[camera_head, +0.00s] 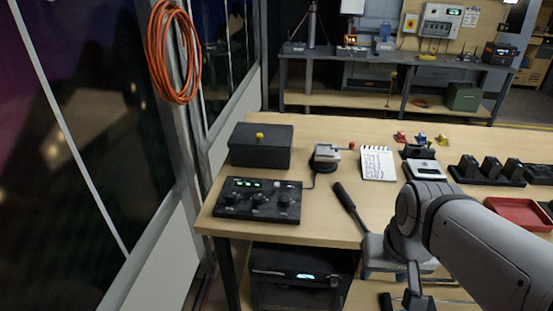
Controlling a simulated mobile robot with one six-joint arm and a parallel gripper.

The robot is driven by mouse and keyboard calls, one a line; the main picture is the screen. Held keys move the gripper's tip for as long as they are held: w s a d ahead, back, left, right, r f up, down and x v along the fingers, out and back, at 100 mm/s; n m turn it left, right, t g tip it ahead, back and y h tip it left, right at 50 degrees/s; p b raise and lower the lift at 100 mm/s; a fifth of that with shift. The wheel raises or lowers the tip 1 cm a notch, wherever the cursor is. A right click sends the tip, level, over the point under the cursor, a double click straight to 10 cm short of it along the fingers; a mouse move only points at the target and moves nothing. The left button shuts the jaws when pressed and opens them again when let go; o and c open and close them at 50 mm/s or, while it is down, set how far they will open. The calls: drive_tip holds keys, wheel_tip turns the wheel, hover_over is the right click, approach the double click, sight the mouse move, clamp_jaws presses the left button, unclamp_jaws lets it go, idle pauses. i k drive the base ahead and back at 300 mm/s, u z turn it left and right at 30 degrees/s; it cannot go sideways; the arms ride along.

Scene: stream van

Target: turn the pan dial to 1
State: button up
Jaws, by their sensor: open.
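A black control box (247,210) sits at the near left corner of the wooden table, with lit green displays (246,184) along its back. Three black dials stand in a row on its face: left (232,197), middle (258,200) and right (284,201). Their labels and pointer marks are too small to read, so I cannot tell which is the pan dial or its setting. My gripper (409,302) is at the bottom edge, partly cut off, below and right of the box. Its dark fingers are apart, with nothing seen between them, and it touches no dial.
A black case with a yellow knob (260,145) stands behind the box. A small joystick-like device (326,156), a notepad (378,163) and a black handle (347,203) lie to the right. A red tray (517,213) is farther right. Equipment (300,275) sits under the table.

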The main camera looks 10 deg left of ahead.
sight(232, 197)
drive_tip(key=k, duration=1.2)
drive_tip(key=u, duration=0.85)
drive_tip(key=i, duration=1.9)
drive_tip(key=z, duration=0.8)
